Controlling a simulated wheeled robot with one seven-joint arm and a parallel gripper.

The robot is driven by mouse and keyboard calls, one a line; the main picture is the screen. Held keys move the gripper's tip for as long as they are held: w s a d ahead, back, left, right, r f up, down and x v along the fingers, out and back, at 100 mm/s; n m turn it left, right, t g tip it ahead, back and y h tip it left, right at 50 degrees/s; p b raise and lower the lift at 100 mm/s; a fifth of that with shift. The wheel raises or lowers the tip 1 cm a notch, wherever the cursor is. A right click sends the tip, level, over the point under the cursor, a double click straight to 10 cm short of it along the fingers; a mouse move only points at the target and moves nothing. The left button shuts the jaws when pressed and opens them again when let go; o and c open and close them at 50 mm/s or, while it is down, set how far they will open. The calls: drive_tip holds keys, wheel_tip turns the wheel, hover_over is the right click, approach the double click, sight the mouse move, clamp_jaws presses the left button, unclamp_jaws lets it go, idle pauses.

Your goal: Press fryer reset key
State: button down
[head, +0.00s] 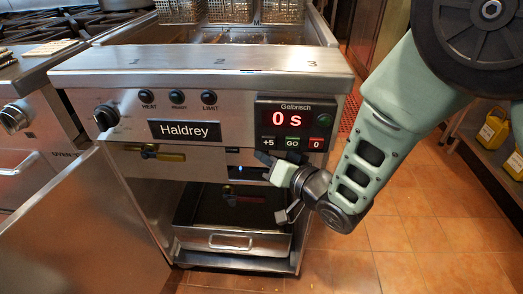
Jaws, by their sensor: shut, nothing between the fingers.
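The fryer (215,58) has a timer panel (298,105) labelled Gelbrisch at the upper right of its front. Its red display (288,119) reads "0 s". Below it sit a dark +5 key (269,142), a green GO key (292,142) and a red key (316,143) marked 0. A round dark green light or button (324,120) is at the panel's right.
Fryer baskets (280,11) stand at the back. The tiled floor at right is clear.

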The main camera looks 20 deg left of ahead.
drive_tip(key=shift+s+d, duration=0.2)
drive_tip(key=shift+s, duration=0.5)
drive_tip(key=shift+s, duration=0.1)
drive_tip(key=shift+s+d+b, duration=0.15)
drive_tip(key=shift+s+d, duration=0.05)
drive_tip(key=shift+s, duration=0.6)
drive_tip(key=shift+s+d+b, duration=0.1)
drive_tip(key=shift+s+d, duration=0.1)
drive_tip(key=shift+s, duration=0.55)
drive_tip(key=shift+s+d+b, duration=0.15)
drive_tip(key=shift+s+d, duration=0.05)
drive_tip(key=shift+s, duration=0.6)
